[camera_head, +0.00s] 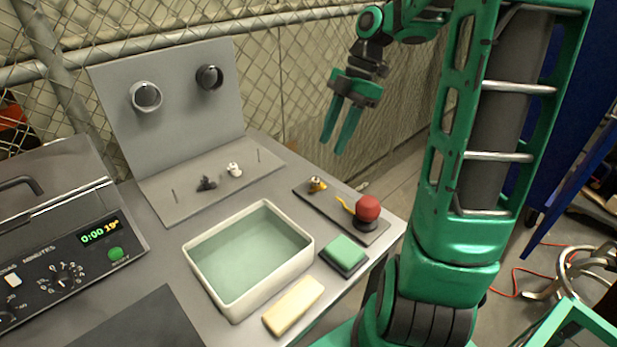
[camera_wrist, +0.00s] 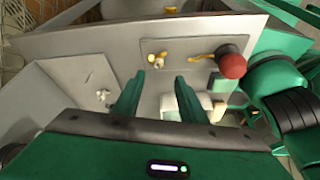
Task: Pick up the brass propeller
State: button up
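The brass propeller (camera_head: 317,185) is a small gold-coloured piece at the far left end of a dark grey plate (camera_head: 345,218) on the table. The propeller also shows in the wrist view (camera_wrist: 152,57), just beyond my fingertips. My gripper (camera_head: 332,147) is in the air above and slightly right of the propeller in the head view, with its green fingers pointing down. In the wrist view my gripper (camera_wrist: 159,77) has its two fingers clearly apart and nothing between them. The gripper does not touch the propeller.
A red ball-shaped knob (camera_head: 367,209) and a yellow tool (camera_head: 346,205) share the plate. A white (camera_head: 234,170) and a dark propeller (camera_head: 207,184) lie left. A water tank (camera_head: 190,259), green sponge block (camera_head: 344,252) and cream block (camera_head: 293,305) are nearer. An upright panel (camera_head: 178,122) stands behind.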

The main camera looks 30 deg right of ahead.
aim_at(314, 184)
jog(key=shift+x, duration=5.35)
jog(key=shift+w+a, duration=0.1)
jog(key=shift+w, duration=0.15)
grip_shut()
